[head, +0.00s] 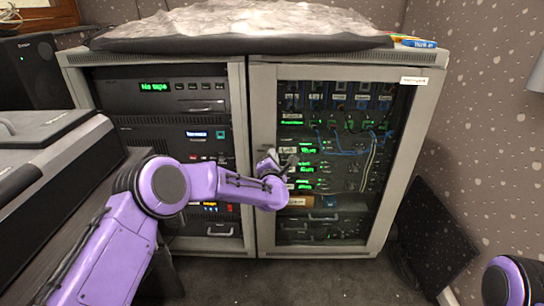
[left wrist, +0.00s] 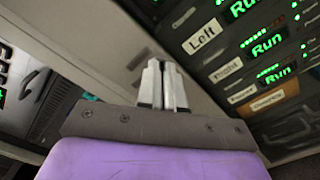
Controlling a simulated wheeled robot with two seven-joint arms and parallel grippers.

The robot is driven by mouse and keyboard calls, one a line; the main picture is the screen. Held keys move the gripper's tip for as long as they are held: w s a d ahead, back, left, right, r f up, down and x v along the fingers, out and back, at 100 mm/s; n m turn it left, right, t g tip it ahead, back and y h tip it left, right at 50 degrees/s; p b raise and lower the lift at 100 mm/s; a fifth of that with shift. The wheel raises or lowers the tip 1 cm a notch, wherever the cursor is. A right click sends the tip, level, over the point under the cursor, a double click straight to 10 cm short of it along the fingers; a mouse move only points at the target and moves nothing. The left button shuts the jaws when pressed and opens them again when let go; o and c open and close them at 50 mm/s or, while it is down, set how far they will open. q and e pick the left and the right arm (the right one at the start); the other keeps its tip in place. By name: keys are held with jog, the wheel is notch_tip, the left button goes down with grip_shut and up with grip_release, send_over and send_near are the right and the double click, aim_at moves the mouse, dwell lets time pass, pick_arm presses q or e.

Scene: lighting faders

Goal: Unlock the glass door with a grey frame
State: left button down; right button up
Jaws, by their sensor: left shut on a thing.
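The glass door (head: 345,150) with a grey frame (head: 262,110) fronts the right half of the rack cabinet and is shut. Lit equipment shows behind the glass. My left gripper (head: 270,160) is at the left upright of this frame, about halfway up. In the left wrist view its two pale fingers (left wrist: 162,86) are close together, tips against or very near the grey frame (left wrist: 105,35). They are shut on a small part there, which the fingers hide. I cannot make out a lock or a key. My right gripper is not in view.
The open left half of the cabinet holds black equipment (head: 160,87). A rumpled grey cover (head: 245,22) lies on top. A black speaker (head: 37,70) stands at the left, and a dark panel (head: 437,235) leans at the right. Carpet (head: 290,285) lies in front.

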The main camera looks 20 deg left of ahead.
pick_arm(q)
jog(key=shift+m+p, duration=0.95)
jog(key=shift+m, duration=2.65)
jog(key=shift+f, duration=0.1)
jog(key=c, duration=1.3)
grip_release()
jog(key=p+v, duration=0.1)
jog(key=v, duration=0.9)
jog(key=shift+s+d+p, duration=0.1)
jog(key=shift+s+p, duration=0.2)
jog(key=shift+p, duration=0.05)
